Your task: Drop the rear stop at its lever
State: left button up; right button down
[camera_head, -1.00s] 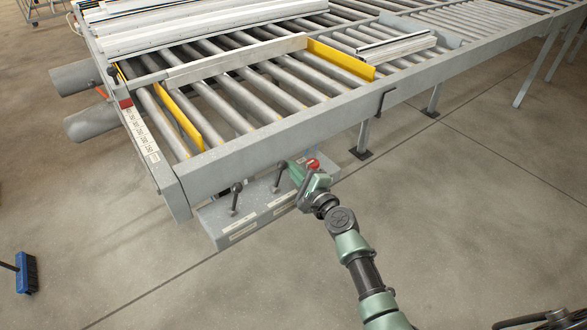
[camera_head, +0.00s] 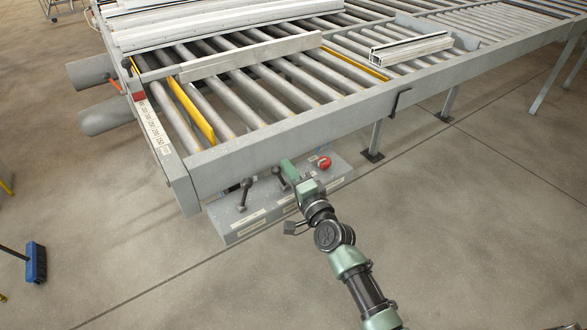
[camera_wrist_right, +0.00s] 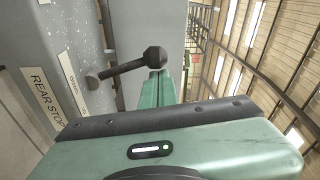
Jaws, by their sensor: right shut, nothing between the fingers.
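The rear stop (camera_head: 355,63) is the yellow plate between the rollers at the right; only a thin yellow strip of it shows above them. Its black lever (camera_head: 278,173) is on the grey control box, leaning to the left. In the right wrist view the lever (camera_wrist_right: 125,67) stands out beside the REAR STOP label (camera_wrist_right: 44,97). My right gripper (camera_head: 289,170) is shut and empty, just beside this lever. In the wrist view its green fingers (camera_wrist_right: 157,85) end close to the knob; I cannot tell whether they touch it. My left gripper is not in view.
The control box (camera_head: 240,222) also carries another black lever (camera_head: 246,187) at the left and a red knob (camera_head: 324,162). A second yellow stop (camera_head: 193,108) stands up at the left. Profiles (camera_head: 412,47) lie on the rollers. The floor in front is clear.

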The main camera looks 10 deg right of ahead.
jog(key=shift+s+a+n, duration=0.1)
jog(key=shift+a+n, duration=0.15)
jog(key=shift+n, duration=0.15)
jog(key=shift+f, duration=0.1)
dwell(0.3)
